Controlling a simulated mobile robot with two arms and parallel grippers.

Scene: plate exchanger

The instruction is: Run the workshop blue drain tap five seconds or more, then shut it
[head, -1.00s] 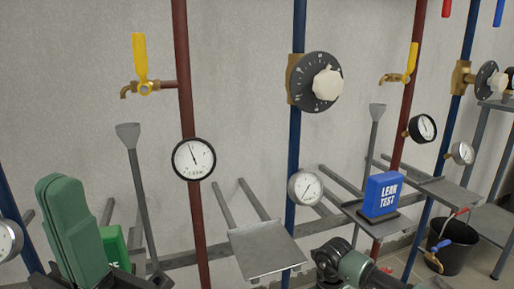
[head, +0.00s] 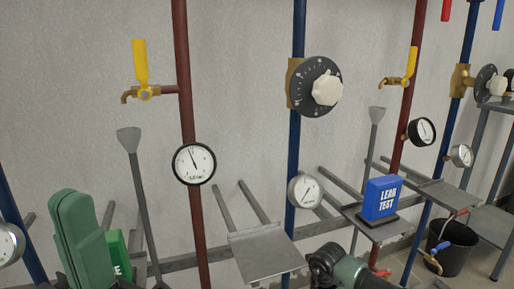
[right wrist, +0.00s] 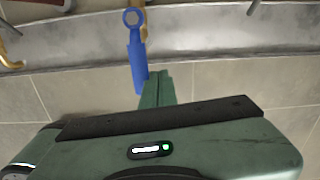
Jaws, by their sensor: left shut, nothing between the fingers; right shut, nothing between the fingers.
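In the head view, a brass tap with a blue lever (head: 441,247) sits low at the right, beside the black bucket. I see no water stream from it. In the right wrist view, a blue tap lever (right wrist: 137,55) with a ring end lies just beyond my right gripper (right wrist: 157,85), whose green fingers are shut close by its lower end. Contact is unclear, and I cannot tell whether this is the same tap. My left gripper (head: 75,205) is shut and empty at the lower left of the head view. The right gripper is hidden there.
Red and blue pipes carry gauges (head: 194,164), dials (head: 316,86) and yellow-handled taps (head: 140,65). A blue leak test sign (head: 382,198) stands on a shelf. A grey shelf (head: 265,255) juts out at centre. The bucket (head: 459,250) stands at the right.

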